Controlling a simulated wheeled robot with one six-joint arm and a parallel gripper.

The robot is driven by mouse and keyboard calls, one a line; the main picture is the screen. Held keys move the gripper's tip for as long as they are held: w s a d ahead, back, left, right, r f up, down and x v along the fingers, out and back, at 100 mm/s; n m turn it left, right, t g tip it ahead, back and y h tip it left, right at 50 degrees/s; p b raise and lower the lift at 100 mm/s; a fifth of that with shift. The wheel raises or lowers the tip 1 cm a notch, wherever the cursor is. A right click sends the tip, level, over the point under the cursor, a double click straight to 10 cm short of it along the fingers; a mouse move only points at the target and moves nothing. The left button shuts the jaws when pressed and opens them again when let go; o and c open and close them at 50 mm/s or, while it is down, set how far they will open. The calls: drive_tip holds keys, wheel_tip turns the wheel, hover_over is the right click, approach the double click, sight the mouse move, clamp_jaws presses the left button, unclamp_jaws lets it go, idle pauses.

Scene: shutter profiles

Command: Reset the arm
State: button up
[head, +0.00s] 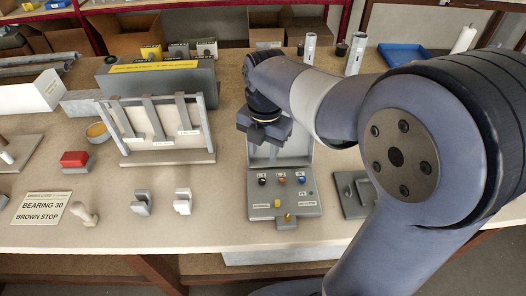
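My arm reaches from the lower right, over the bench, and bends down at the wrist in the middle of the head view. My gripper (264,131) hangs above the back part of a grey control box (285,222) and hides some of its upright lid. Dark finger parts show, but the gap between them is not clear, and I see nothing held.
A rack with grey profiles (163,155) stands left of the gripper. A blue tray (405,57) is at the back right.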

sight(262, 180)
wheel_tip(262, 180, down, 11)
drive_tip(key=shift+a+r, duration=0.15)
idle(0.4)
idle(0.4)
